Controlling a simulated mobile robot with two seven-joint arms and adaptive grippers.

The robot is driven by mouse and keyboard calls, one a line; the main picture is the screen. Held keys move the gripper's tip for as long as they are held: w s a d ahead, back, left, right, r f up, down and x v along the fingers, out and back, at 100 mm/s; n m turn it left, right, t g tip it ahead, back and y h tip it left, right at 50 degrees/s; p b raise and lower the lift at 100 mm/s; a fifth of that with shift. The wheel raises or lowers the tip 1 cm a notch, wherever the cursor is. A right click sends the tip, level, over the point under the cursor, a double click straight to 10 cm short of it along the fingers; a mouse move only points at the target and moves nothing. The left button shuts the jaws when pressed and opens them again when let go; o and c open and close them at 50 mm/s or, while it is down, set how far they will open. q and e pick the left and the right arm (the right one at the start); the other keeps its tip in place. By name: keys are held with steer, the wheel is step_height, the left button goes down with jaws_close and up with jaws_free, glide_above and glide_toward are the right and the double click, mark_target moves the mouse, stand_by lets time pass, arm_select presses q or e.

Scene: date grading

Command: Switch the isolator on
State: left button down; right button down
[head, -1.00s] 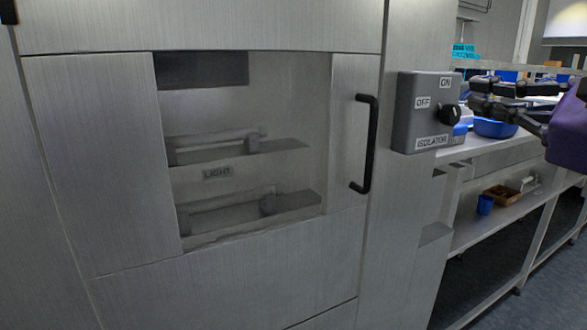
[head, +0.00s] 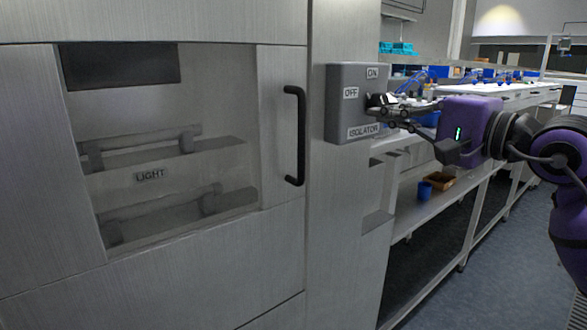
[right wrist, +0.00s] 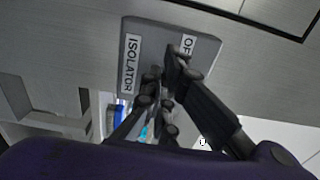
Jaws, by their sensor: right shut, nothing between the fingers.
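The isolator (head: 340,115) is a grey box on the steel cabinet wall in the head view, with ON, OFF and ISOLATOR labels. It also shows in the right wrist view (right wrist: 205,48), where the ISOLATOR label and part of the OFF label can be read. My right gripper (head: 378,101) is at the box's front face, where the black knob sits. The fingers are shut with nothing between them. They cover most of the knob, so I cannot tell which way it points or whether they touch it. My left gripper is not in view.
A bench with a lower shelf (head: 432,200) runs back at the right. A blue cup (head: 424,190) and a brown tray stand on the shelf. Grey floor is open at right.

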steer(key=shift+x, duration=0.95)
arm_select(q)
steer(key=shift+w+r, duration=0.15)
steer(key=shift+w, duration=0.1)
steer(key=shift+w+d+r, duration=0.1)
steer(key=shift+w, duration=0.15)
arm_select(e)
steer(key=shift+f, duration=0.1)
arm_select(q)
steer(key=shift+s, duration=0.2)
arm_select(e)
steer(key=shift+d, duration=0.1)
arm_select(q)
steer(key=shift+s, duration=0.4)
arm_select(e)
steer(key=shift+r, duration=0.2)
